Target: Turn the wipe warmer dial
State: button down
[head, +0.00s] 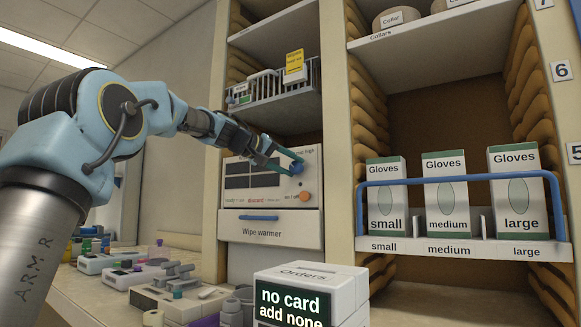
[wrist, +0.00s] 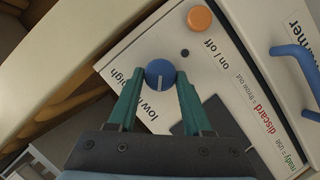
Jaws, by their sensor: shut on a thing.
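The wipe warmer (head: 271,223) is a white box in the tall shelf unit, with dark windows and a blue drawer handle. Its dial is a small blue knob (wrist: 160,74) with a pale pointer line, beside the print "low" and "high". The dial also shows in the head view (head: 297,168) at the panel's upper right. My gripper (wrist: 160,80) has its two green fingers closed on either side of the dial, shut on it. The gripper also shows in the head view (head: 287,164), reaching the panel from the left. The fingers hide little of the dial's face.
An orange on/off button (wrist: 199,18) sits near the dial. The blue drawer handle (wrist: 296,68) sticks out from the warmer. A wire basket (head: 272,85) stands on the shelf above. Glove boxes (head: 446,190) stand behind a blue rail at the right. An orders box (head: 306,290) stands in front.

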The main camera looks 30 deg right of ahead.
jog(key=shift+c, duration=1.7)
grip_release()
jog(key=b+v, duration=0.2)
jog(key=v, duration=0.9)
jog(key=shift+b, duration=0.3)
jog(key=shift+d, duration=0.1)
